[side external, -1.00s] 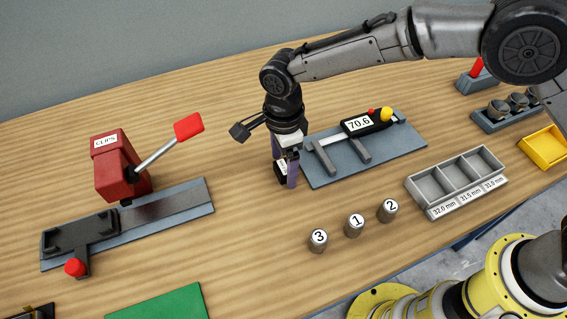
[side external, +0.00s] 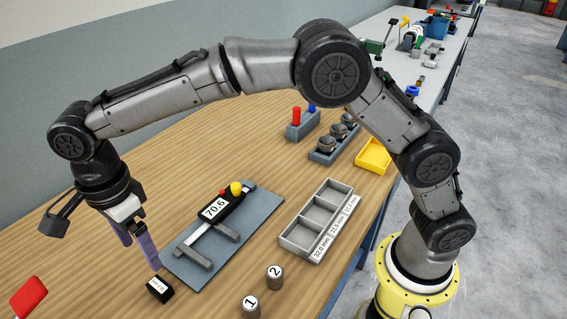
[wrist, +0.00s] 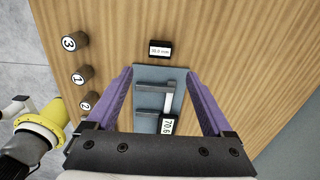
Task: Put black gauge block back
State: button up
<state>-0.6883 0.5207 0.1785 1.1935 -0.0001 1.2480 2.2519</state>
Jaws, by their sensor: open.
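The black gauge block (side external: 160,289) has a white label and sits on the wooden table beside the near end of the grey caliper plate (side external: 247,212). It also shows in the wrist view (wrist: 160,55), beyond my fingertips. My gripper (side external: 142,252) has purple fingers, spread apart with nothing between them, above and just behind the block in the side view. In the wrist view my gripper (wrist: 160,72) is clearly open. The caliper (side external: 208,232) on the plate displays 70.6.
A grey three-compartment tray (side external: 285,240) with size labels stands empty right of the plate. Numbered cylinders 1 (side external: 251,305) and 2 (side external: 274,277) stand in front; cylinder 3 (wrist: 74,42) shows in the wrist view. A red lever handle (side external: 28,297) is at lower left. A yellow tray (side external: 373,156) lies farther back.

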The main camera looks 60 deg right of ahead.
jog(key=s+d+r+n+t, duration=0.1)
jog(key=s+d+r+n, duration=0.1)
jog(key=d+r+n, duration=0.3)
jog(key=s+d+r+t+y, duration=0.1)
jog(key=s+d+r, duration=0.1)
jog(key=d, duration=0.6)
jog(key=s+d+r+n, duration=0.2)
jog(key=d+r+n, duration=0.15)
jog(key=d, duration=0.25)
jog(key=s+d+f+n+t+h, duration=0.1)
jog(key=s+d+f+n+t, duration=0.2)
jog(key=s+d+n, duration=0.6)
jog(key=s+d, duration=0.5)
jog(key=s, duration=0.3)
jog(key=shift+s+t, duration=0.3)
jog(key=shift+f+n, duration=0.1)
jog(key=shift+n, duration=0.15)
